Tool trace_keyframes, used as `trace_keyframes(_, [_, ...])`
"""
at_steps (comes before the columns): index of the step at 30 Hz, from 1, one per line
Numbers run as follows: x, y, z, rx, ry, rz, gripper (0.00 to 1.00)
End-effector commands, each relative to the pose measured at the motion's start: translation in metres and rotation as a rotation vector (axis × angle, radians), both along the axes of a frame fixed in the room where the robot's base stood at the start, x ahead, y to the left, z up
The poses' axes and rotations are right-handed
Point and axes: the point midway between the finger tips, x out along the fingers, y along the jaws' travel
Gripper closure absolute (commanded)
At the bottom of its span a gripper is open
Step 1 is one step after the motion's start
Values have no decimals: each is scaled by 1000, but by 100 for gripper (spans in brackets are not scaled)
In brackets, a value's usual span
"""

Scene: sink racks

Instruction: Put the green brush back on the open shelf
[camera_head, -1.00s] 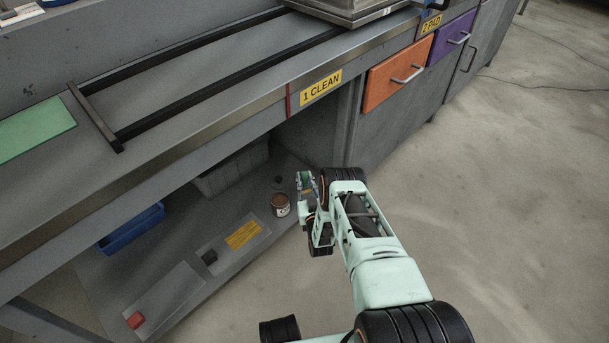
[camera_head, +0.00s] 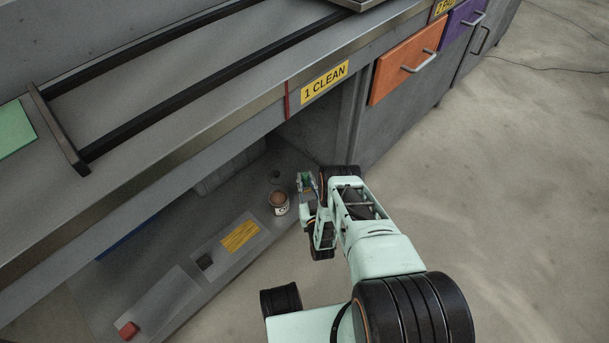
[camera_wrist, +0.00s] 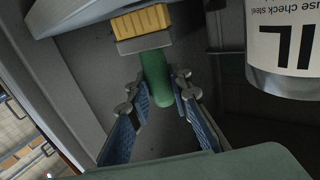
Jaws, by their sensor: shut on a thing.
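The green brush (camera_wrist: 157,78) has a green handle, a grey head block and yellow bristles. My gripper (camera_wrist: 158,90) is shut around its handle in the wrist view, with the bristle end pointing away from the gripper. In the head view my gripper (camera_head: 308,186) is at the right front of the open shelf (camera_head: 215,262) under the counter, beside a small labelled can. Only a bit of green shows between the fingers there. I cannot tell whether the brush touches the shelf.
The labelled can (camera_head: 279,204) stands just left of my gripper; a large white label also shows in the wrist view (camera_wrist: 285,40). The counter edge (camera_head: 200,140) overhangs.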

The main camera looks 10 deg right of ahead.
Motion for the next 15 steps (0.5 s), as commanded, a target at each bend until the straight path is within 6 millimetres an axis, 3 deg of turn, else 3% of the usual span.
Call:
trace_keyframes(13, [-4,0,-7,0,-3,0,100])
trace_keyframes(14, [-4,0,-7,0,-3,0,79])
trace_keyframes(15, [-4,0,-7,0,-3,0,75])
